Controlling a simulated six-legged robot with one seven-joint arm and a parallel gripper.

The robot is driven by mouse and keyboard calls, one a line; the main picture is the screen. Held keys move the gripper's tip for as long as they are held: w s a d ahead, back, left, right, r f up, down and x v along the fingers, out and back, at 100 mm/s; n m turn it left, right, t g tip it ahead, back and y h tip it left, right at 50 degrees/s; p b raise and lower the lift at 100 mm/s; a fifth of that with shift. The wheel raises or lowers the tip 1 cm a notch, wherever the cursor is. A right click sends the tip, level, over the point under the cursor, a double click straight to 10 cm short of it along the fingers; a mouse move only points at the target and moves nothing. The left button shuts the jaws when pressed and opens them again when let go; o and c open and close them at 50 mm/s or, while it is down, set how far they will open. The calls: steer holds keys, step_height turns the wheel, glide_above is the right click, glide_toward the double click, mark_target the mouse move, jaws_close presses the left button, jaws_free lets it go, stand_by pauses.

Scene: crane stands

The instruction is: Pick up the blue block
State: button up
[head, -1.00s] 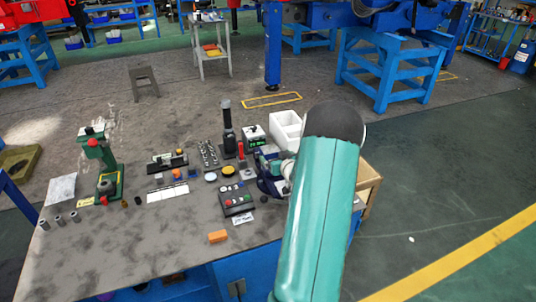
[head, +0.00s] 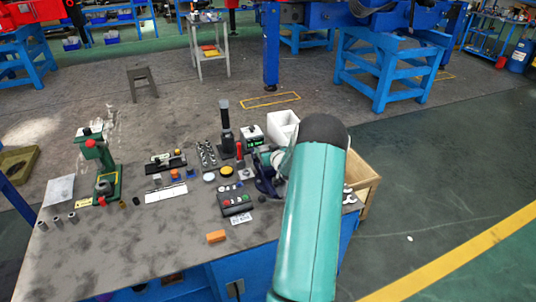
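The blue block (head: 190,173) is small and lies on the grey workbench (head: 130,240), just right of a small orange block (head: 175,174) and above the right end of a white strip. My teal arm reaches up from the bottom of the head view, over the right part of the bench. The dark end of my arm, which looks like my gripper (head: 265,182), shows partly to the left of the arm, right of the blue block and apart from it. Its fingers cannot be made out, and part of it is hidden behind the arm.
A black button box (head: 236,203) and round yellow and white discs (head: 227,171) lie between the block and my gripper. A tall black device (head: 227,130) stands behind. A green press (head: 104,170) is at left. An orange block (head: 216,236) lies near the front edge.

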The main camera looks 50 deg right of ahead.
steer(key=shift+r, duration=0.1)
steer(key=c, duration=0.9)
steer(key=shift+r, duration=0.1)
steer(key=shift+r, duration=0.45)
step_height(320, 180, up, 2)
steer(key=shift+r, duration=0.25)
steer(key=s+a+r, duration=0.4)
steer(key=s+a, duration=0.1)
steer(key=s+a+r, duration=0.4)
steer(key=s+r, duration=0.1)
steer(key=shift+a+r, duration=0.2)
steer(key=shift+a, duration=0.15)
